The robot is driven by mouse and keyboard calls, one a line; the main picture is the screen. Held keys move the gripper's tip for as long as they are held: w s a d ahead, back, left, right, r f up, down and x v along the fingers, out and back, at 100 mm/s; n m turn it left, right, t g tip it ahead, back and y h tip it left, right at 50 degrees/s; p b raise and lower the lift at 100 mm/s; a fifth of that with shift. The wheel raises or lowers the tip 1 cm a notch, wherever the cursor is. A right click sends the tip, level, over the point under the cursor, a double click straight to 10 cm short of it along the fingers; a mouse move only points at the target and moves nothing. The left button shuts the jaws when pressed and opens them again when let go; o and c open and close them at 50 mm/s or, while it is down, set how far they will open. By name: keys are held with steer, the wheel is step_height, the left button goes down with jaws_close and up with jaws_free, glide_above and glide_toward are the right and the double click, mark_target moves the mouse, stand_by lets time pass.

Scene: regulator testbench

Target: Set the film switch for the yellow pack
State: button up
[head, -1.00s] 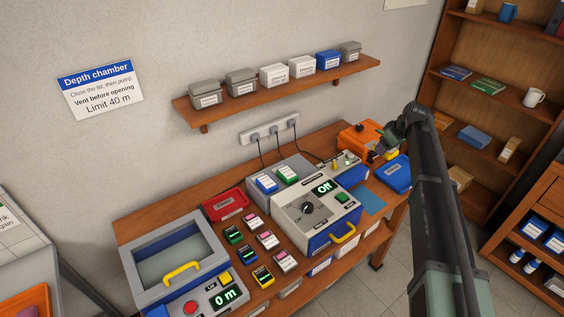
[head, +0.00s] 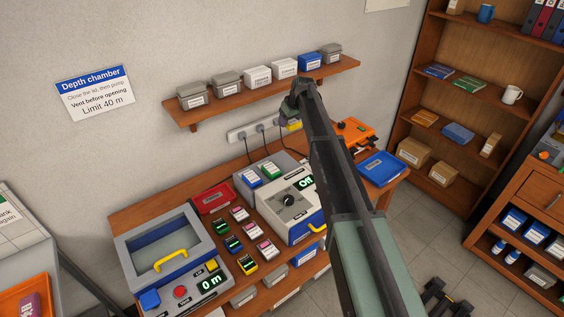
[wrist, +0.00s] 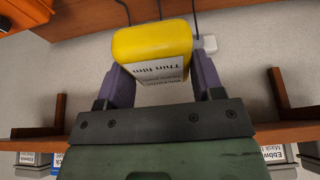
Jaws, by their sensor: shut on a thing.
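The yellow pack (wrist: 150,42) is in my gripper (wrist: 160,76), between the two purple fingers in the wrist view. Its white label, upside down there, reads "Thin film". In the head view the yellow pack (head: 294,125) shows as a small patch below my wrist, in front of the wall socket strip. It is held up in the air. I cannot make out a film switch.
The depth chamber (head: 170,255) reads 0 m. A wall shelf (head: 260,95) with several bins is close behind. An orange machine (head: 352,138) and a blue tray (head: 384,168) stand at the right.

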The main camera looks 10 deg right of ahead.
mark_target(287, 162)
step_height(287, 162, down, 20)
steer(key=b, duration=1.8)
steer(key=shift+a+b, duration=0.1)
steer(key=shift+b, duration=0.2)
steer(key=shift+r+p, duration=0.3)
steer(key=shift+r, duration=0.1)
steer(key=shift+f, duration=0.25)
steer(key=o, duration=1)
steer(key=shift+r, duration=0.1)
